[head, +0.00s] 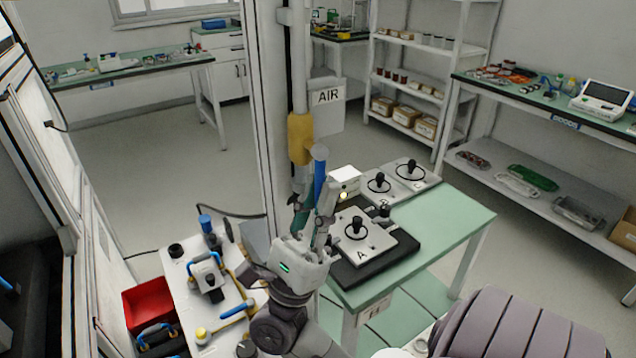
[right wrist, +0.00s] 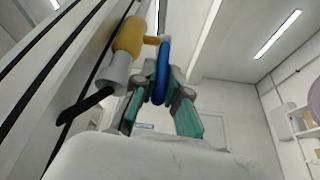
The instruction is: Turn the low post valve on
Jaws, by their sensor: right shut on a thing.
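The post valve has a yellow body (head: 300,137) on the grey pipe along the post, and a blue lever (head: 319,180) hangs down beside it. In the right wrist view the yellow body (right wrist: 130,38) is upper left, with the blue lever (right wrist: 162,70) close to its right. My right gripper (head: 318,200) is below the yellow body, with its fingers on either side of the lever. In the right wrist view the gripper (right wrist: 161,88) is shut on the blue lever. My left gripper is not in view.
A green-topped table (head: 455,222) with plates and black knobs stands close to the right of my gripper. A white bench (head: 190,262) with tools and a red bin (head: 148,302) are at lower left. Floor beyond the post is clear.

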